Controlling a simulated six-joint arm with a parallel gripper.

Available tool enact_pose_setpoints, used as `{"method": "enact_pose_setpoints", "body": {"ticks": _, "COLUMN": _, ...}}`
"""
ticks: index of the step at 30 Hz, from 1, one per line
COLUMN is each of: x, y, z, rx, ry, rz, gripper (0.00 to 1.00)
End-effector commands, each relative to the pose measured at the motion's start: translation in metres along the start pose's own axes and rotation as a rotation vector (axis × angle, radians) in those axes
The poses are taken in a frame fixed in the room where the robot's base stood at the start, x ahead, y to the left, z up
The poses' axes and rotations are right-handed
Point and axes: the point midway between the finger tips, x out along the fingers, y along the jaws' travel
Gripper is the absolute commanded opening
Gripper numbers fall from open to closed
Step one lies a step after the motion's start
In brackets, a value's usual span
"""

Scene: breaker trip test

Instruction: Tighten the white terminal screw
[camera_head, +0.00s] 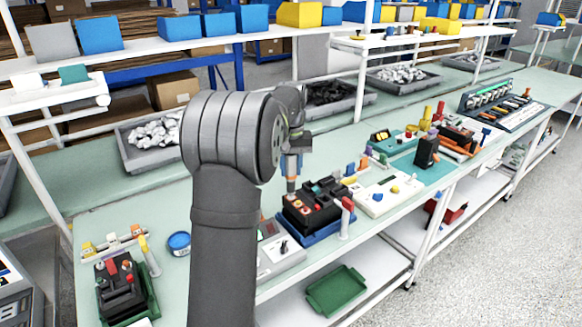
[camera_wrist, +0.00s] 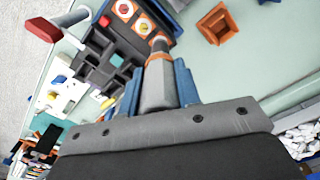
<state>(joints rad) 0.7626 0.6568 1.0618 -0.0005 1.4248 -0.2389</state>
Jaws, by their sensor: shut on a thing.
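My gripper (camera_head: 292,160) is shut on a grey driver tool with an orange ring (camera_wrist: 163,82); its blue fingers (camera_wrist: 158,92) grip the tool's sides in the wrist view. The tool points down at the back left edge of a black breaker (camera_head: 318,205) seated in a blue holder (camera_head: 312,233). The tool tip is beside the end of this row. The tip hides what is under it, so contact and the white screw cannot be told.
A white post with a red top (camera_head: 346,215) stands in front of the breaker. A white panel with coloured knobs (camera_head: 385,192) lies to its right, a grey box (camera_head: 278,255) to its front left. An orange open box (camera_wrist: 216,23) shows in the wrist view.

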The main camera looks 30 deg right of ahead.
Motion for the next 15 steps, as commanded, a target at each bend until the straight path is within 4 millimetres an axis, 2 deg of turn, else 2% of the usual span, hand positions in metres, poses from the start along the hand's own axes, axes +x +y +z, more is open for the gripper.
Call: {"method": "enact_pose_setpoints", "body": {"ticks": 15, "x": 0.0051, "y": 0.0001, "z": -0.0004, "rx": 0.000, "ry": 0.002, "rz": 0.000, "gripper": 0.07}}
